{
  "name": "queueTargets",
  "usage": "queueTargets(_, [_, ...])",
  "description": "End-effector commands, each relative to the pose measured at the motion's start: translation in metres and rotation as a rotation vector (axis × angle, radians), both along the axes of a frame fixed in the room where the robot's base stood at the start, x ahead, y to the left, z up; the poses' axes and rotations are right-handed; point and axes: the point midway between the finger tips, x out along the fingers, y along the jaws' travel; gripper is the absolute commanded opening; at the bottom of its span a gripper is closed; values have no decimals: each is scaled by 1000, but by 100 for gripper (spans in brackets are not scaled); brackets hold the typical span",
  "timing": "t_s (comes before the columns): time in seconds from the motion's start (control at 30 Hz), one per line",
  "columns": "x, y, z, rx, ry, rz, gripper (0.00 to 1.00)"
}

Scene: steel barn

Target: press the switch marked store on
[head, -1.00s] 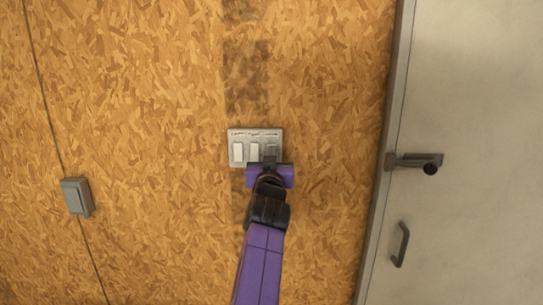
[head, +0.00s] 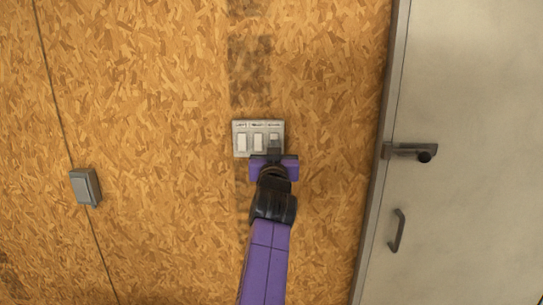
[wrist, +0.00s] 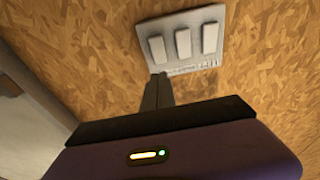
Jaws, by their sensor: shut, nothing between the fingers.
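A pale switch plate (head: 236,151) with three white rocker switches in a row is on the chipboard wall; it also shows upside down in the wrist view (wrist: 196,20). Small labels run along its top edge in the head view, too small to read surely, so I cannot tell which says store. My gripper (head: 274,148) is shut and empty, its fingertips in front of the right-hand switch, hiding its lower part. In the wrist view the dark fingers (wrist: 160,78) end by the plate's labelled edge, near the same end switch. Contact with the switch cannot be told.
A separate grey switch box (head: 85,187) is on the wall to the left, along a thin dark seam or cable. A pale door (head: 465,150) with a dark lever handle (head: 410,151) and a lower pull handle (head: 397,230) stands to the right. The wall between is clear.

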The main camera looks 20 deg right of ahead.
Motion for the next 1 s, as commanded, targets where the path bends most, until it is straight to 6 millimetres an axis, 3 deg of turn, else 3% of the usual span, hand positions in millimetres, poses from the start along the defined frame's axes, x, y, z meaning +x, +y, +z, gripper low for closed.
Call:
queueTargets(0.5, [-66,24,12,-2,-4,3,0])
queueTargets(1.0, [-76,27,15,0,-2,2,0])
